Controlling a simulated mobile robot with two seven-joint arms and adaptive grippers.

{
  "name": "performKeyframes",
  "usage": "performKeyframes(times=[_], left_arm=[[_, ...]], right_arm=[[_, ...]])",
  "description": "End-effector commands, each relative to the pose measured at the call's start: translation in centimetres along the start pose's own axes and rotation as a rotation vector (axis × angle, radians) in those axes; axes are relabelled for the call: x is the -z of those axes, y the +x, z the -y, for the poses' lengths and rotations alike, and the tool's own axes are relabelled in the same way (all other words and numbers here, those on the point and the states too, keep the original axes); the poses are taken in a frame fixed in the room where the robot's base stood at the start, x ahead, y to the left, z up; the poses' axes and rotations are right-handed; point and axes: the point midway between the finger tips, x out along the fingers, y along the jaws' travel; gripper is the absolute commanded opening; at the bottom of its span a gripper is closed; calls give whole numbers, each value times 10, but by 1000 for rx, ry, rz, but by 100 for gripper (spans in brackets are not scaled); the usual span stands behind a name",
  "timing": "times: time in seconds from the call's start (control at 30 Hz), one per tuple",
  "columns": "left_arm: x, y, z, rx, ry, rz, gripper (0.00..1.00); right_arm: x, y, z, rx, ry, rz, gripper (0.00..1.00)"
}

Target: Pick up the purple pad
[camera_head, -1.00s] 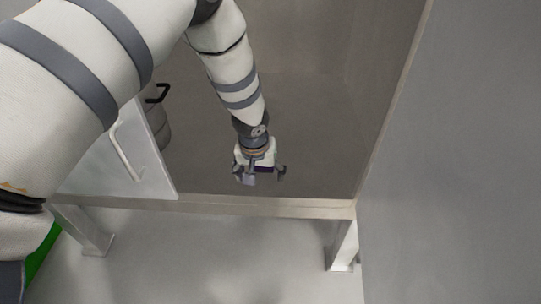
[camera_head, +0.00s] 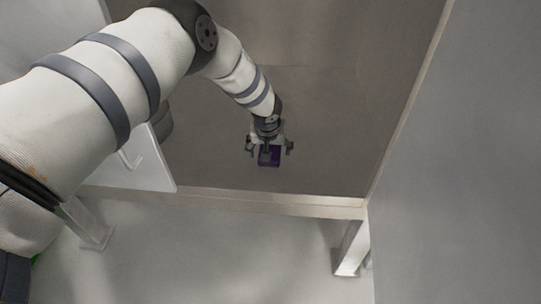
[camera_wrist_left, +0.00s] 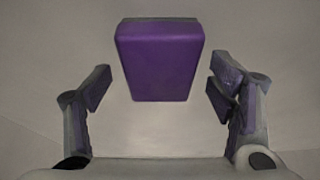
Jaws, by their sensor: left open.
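The purple pad (camera_head: 270,160) is a small block on the grey work surface, just below my left gripper in the head view. In the left wrist view the purple pad (camera_wrist_left: 160,62) is upper middle, its broad purple face toward the camera. My left gripper (camera_head: 269,148) is open above the pad. In the wrist view its fingers (camera_wrist_left: 160,92) stand to either side of the pad, with a visible gap on both sides and nothing between them gripped. My right gripper is not in view.
The grey bench (camera_head: 230,200) has a raised front edge and metal legs. A grey wall panel (camera_head: 470,170) rises at the right. The surface around the pad looks clear.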

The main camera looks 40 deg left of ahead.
Motion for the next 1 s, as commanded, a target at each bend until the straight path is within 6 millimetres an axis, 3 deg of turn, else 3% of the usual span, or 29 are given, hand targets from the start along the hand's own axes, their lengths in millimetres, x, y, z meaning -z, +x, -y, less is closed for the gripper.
performKeyframes(times=[0.8,0.87,1.0], left_arm=[[-1,3,0,-1,2,-1,77],[-1,3,0,-1,2,-1,68],[-1,3,0,-1,1,-1,36]], right_arm=[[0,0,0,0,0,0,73],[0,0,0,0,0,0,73],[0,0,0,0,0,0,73]])
